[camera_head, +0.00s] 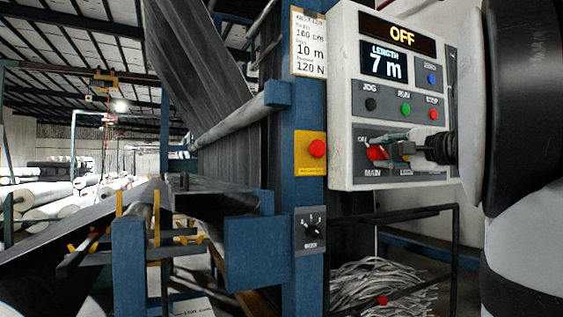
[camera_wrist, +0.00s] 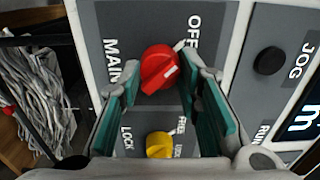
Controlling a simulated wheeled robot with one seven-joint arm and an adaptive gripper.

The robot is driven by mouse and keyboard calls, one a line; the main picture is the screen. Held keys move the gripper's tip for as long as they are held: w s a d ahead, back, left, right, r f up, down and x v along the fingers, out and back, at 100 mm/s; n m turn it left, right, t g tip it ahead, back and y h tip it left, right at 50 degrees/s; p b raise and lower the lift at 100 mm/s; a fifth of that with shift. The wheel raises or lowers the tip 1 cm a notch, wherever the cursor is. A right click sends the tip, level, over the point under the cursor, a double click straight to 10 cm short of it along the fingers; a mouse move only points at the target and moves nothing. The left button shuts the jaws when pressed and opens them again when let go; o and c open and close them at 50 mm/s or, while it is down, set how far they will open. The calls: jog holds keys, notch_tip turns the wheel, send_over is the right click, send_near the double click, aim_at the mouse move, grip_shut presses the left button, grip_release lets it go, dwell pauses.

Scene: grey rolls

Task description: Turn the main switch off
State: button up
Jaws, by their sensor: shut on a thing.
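The main switch is a red knob (camera_wrist: 160,68) on a grey plate marked MAIN and OFF. A pale mark shows on the knob's face. In the head view the red knob (camera_head: 377,153) is at the lower left of the control box (camera_head: 341,100), partly covered by my gripper (camera_head: 384,146). In the wrist view the teal pads of my gripper (camera_wrist: 168,80) stand on either side of the knob, shut on it; the exact contact is hard to see. The display (camera_head: 402,34) at the top of the box reads OFF.
A yellow LOCK knob (camera_wrist: 159,145) sits below the red one. A black JOG button (camera_wrist: 269,60) is to the right. A red button on a yellow plate (camera_head: 310,153) is on the blue post left of the box. A wire bin (camera_head: 457,240) of grey strips stands below.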

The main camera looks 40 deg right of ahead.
dwell(0.4)
jog(key=o, duration=1.2)
jog(key=shift+w, duration=0.1)
jog(key=shift+c, duration=0.2)
jog(key=v, duration=1.2)
jog(key=shift+f, duration=0.15)
